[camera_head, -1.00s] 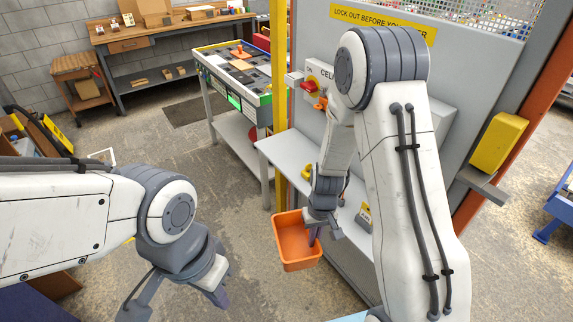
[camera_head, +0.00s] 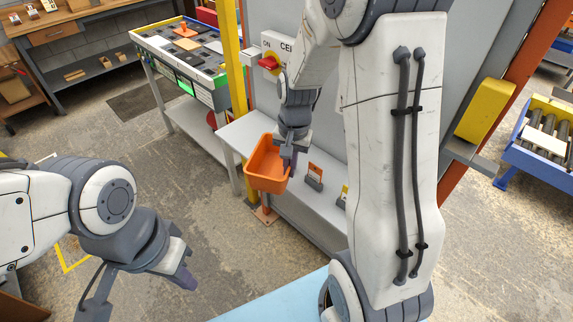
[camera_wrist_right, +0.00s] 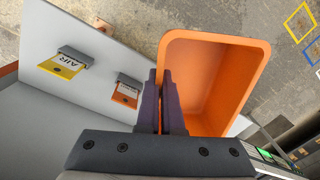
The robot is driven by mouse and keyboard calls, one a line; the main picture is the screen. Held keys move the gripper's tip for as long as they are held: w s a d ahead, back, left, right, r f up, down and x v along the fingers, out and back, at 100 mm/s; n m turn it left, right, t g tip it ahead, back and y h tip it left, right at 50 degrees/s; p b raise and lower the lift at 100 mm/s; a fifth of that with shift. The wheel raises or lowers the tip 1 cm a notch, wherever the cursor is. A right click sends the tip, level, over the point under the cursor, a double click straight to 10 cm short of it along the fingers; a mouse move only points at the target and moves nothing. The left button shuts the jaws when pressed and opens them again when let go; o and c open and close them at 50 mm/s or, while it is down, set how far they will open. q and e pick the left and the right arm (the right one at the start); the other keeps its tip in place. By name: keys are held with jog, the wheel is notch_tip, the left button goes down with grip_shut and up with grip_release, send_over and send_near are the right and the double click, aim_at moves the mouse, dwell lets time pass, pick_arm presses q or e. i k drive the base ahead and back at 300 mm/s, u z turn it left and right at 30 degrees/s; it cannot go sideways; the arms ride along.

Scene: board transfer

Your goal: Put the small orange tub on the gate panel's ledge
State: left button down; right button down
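The small orange tub (camera_head: 262,168) is in the air, upright or slightly tilted, at the front edge of the gate panel's grey ledge (camera_head: 240,132). My right gripper (camera_head: 289,160) is shut on the tub's side wall. In the right wrist view its fingers (camera_wrist_right: 166,100) pinch the near wall of the tub (camera_wrist_right: 225,85), which looks empty. There the ledge (camera_wrist_right: 100,45) lies left of the tub, and floor shows beyond it. I cannot tell how high the tub is above the ledge. My left gripper (camera_head: 138,285) is open and empty over the floor.
An orange tag holder (camera_head: 314,177) and a yellow one (camera_head: 344,195) stand along the ledge. A yellow post (camera_head: 232,65) rises by its left end. A red switch (camera_head: 269,62) is on the panel above. A parts table (camera_head: 180,45) stands behind left.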

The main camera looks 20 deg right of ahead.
aim_at(248, 138)
jog(key=i, duration=0.85)
